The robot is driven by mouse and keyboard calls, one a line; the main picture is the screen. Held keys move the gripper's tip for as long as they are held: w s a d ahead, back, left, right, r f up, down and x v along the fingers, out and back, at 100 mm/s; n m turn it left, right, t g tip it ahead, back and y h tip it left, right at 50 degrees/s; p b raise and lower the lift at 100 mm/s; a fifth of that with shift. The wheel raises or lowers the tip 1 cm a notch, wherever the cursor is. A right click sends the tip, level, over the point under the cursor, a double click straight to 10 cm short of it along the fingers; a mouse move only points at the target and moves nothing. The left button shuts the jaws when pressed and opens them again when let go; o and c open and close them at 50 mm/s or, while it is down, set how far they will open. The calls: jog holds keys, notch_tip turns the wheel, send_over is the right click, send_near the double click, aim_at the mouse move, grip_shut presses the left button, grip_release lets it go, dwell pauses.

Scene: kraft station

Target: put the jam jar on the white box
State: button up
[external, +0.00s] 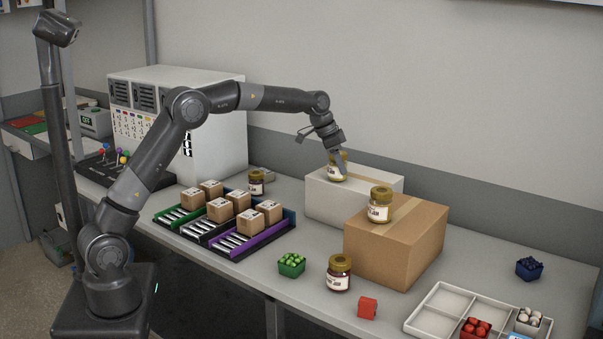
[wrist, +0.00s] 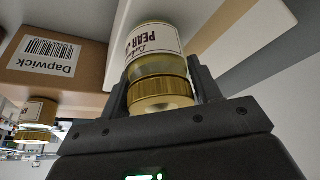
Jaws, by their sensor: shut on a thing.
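The jam jar (external: 337,172) has a gold lid and a white label. My gripper (external: 333,157) is shut on it from above, at the white box (external: 322,200). In the wrist view the jar (wrist: 153,55) sits between both fingers, its label reading "PEAR", and its end is against or very near the white box (wrist: 113,12). I cannot tell whether the jar's base touches the box top. A second jar (external: 380,205) stands on the brown box (external: 412,245), a darker jar (external: 339,274) on the table, and another jar (external: 256,183) behind the small cartons.
Roller trays (external: 240,238) with small cartons lie at left. A green punnet (external: 291,265), a red block (external: 367,308), a white compartment tray (external: 431,318) and a blue punnet (external: 529,268) are on the table (external: 485,255). A white cabinet (external: 222,140) stands at the back left.

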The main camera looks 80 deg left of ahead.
jog(key=shift+f, duration=0.1)
jog(key=o, duration=1.2)
jog(key=shift+o, duration=0.2)
jog(key=v, duration=1.2)
